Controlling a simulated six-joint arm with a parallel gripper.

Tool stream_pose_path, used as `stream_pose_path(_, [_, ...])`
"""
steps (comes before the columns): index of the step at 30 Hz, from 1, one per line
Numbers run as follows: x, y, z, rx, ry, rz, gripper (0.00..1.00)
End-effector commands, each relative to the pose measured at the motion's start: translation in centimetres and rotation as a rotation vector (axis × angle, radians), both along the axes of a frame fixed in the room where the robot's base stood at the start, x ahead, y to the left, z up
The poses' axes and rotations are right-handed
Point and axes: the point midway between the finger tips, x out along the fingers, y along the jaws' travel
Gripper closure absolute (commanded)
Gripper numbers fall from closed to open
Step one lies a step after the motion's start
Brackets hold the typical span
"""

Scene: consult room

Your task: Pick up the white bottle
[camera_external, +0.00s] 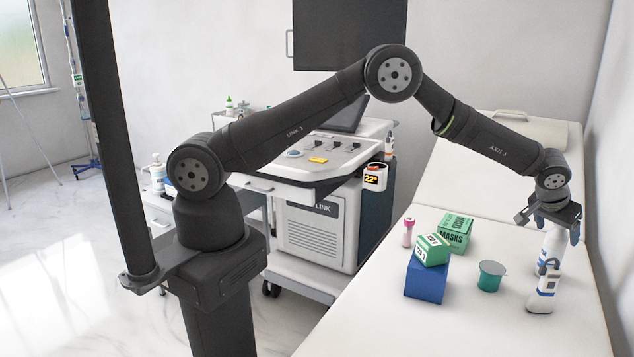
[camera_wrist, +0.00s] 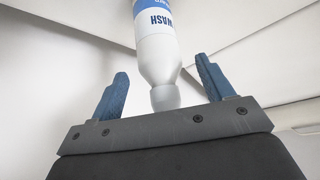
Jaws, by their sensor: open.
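The white bottle (camera_external: 553,246) stands on the exam couch at the right in the external view, directly below my gripper (camera_external: 548,226). In the wrist view the bottle (camera_wrist: 157,45) shows a blue label with the word WASH, and its rounded pale cap points toward my gripper's palm. My gripper (camera_wrist: 162,70) is open, with blue fingers on either side of the bottle's cap end. Gaps show between the fingers and the bottle, and it is not gripped. A white item with dark blue markings (camera_external: 542,290) is just in front of the bottle and partly hides its lower part.
On the couch (camera_external: 470,320), left of the bottle, are a teal cup (camera_external: 490,276), a blue box (camera_external: 426,282) with a green-and-white box (camera_external: 432,250) on it, a green masks box (camera_external: 456,232) and a small pink-capped tube (camera_external: 408,232). A wall is close on the right.

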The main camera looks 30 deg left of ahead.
Motion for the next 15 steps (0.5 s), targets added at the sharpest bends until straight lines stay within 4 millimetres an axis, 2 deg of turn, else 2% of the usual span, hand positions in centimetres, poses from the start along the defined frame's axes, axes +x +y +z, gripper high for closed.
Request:
stream_pose_path(6, [0.9, -0.6, -1.7, -0.002, 0.0, 0.0, 0.26])
stream_pose_path(14, [0.9, -0.7, -1.7, -0.002, -0.001, 0.0, 0.26])
stream_pose_path(15, [0.9, -0.7, -1.7, -0.002, -0.001, 0.0, 0.34])
